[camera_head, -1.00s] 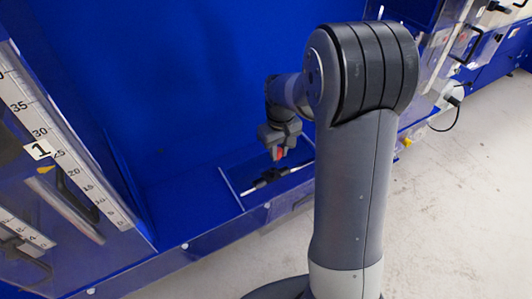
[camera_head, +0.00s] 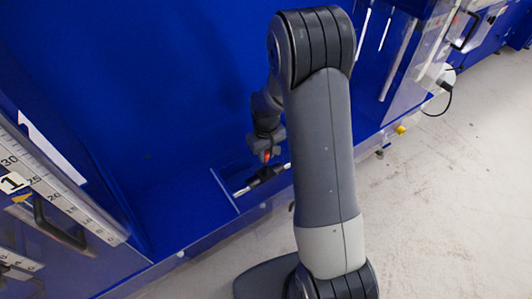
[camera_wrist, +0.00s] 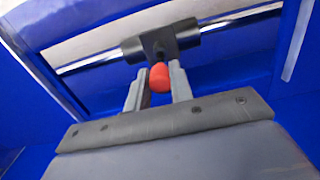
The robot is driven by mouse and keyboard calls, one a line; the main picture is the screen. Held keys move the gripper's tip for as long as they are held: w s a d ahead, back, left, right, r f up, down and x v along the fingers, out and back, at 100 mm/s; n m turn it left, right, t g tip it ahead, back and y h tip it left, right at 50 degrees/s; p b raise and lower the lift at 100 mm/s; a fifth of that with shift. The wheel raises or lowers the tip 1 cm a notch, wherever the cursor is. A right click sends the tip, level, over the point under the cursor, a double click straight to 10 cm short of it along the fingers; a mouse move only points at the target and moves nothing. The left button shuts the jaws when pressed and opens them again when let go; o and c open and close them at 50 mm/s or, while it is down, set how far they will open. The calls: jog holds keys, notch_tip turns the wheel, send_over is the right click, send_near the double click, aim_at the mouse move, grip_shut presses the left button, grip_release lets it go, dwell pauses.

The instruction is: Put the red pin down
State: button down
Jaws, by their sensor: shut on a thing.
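The red pin (camera_wrist: 160,78) sits between the two fingers of my gripper (camera_wrist: 158,85) in the wrist view, and the fingers are shut on it. In the head view the pin shows as a small red spot (camera_head: 266,156) at the tip of my gripper (camera_head: 266,152). Just beyond the pin in the wrist view is a black block (camera_wrist: 160,42) on a shiny metal rod (camera_wrist: 95,62). It also shows in the head view as a dark piece (camera_head: 264,174) just below my gripper. Whether the pin touches the block I cannot tell.
A blue panel (camera_head: 150,90) stands behind my gripper, with a blue ledge (camera_head: 185,212) below it. A ruler scale (camera_head: 60,190) and a clear cover are at the left. Pale floor (camera_head: 440,220) is open at the right.

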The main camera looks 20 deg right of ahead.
aim_at(266, 154)
jog(key=shift+f, duration=0.2)
jog(key=shift+f+b, duration=0.6)
jog(key=c, duration=1.3)
grip_release()
jog(key=shift+o, duration=0.2)
jog(key=shift+r+p, duration=0.6)
jog(key=shift+r, duration=0.05)
notch_tip(266, 154, up, 12)
jog(key=shift+b, duration=0.3)
